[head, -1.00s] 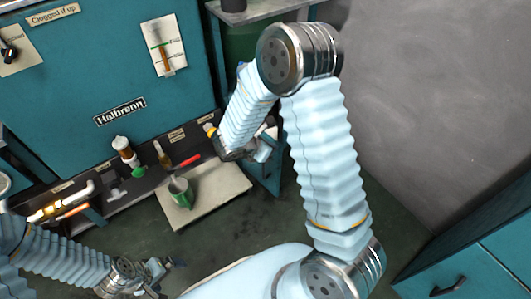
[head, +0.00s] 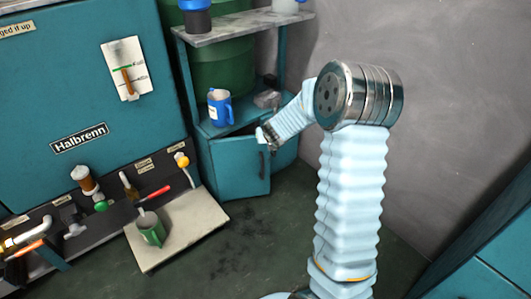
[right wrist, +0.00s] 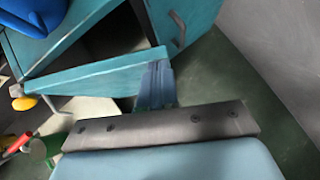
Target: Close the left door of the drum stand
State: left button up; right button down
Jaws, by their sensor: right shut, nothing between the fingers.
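The drum stand (head: 222,130) is a teal cabinet with a shelf at the back centre, holding a green drum (head: 222,70). Its left door (head: 240,168), with a dark handle, stands partly open; a dark gap shows above and behind it. In the right wrist view the left door (right wrist: 100,82) juts outward beside the dark interior, and the other door (right wrist: 180,18) with its handle is at the top. My right gripper (head: 266,136) is shut and empty near the left door's free edge; its fingers (right wrist: 156,82) also show there. I cannot tell whether they touch it. My left gripper is out of view.
A blue mug (head: 220,107) stands on the cabinet top. A teal machine (head: 70,100) is to the left, with a pale board (head: 190,240) and green mug (head: 151,228) before it. The grey wall (head: 450,80) is right. Floor before the stand is clear.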

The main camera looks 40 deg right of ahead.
jog(key=w, duration=0.1)
jog(key=w+d, duration=0.1)
jog(key=w, duration=0.1)
jog(key=shift+w+d, duration=0.2)
jog(key=shift+d, duration=0.2)
jog(key=shift+w+d, duration=0.2)
jog(key=shift+d, duration=0.05)
jog(key=shift+w+d+n+t+y+p, duration=0.1)
jog(key=shift+w+d+n+t+y, duration=0.1)
jog(key=shift+w+n+y, duration=0.45)
jog(key=shift+w+d+n+t+y+p, duration=0.1)
jog(key=shift+w+d+n+t+y, duration=0.1)
jog(key=shift+w+n+y, duration=0.5)
jog(key=shift+w+d+n+t+y+p, duration=0.1)
jog(key=shift+w+d+n+t+y, duration=0.2)
jog(key=shift+w+n, duration=0.65)
jog(key=shift+a+r, duration=0.1)
jog(key=shift+a, duration=0.05)
jog(key=shift+w, duration=0.15)
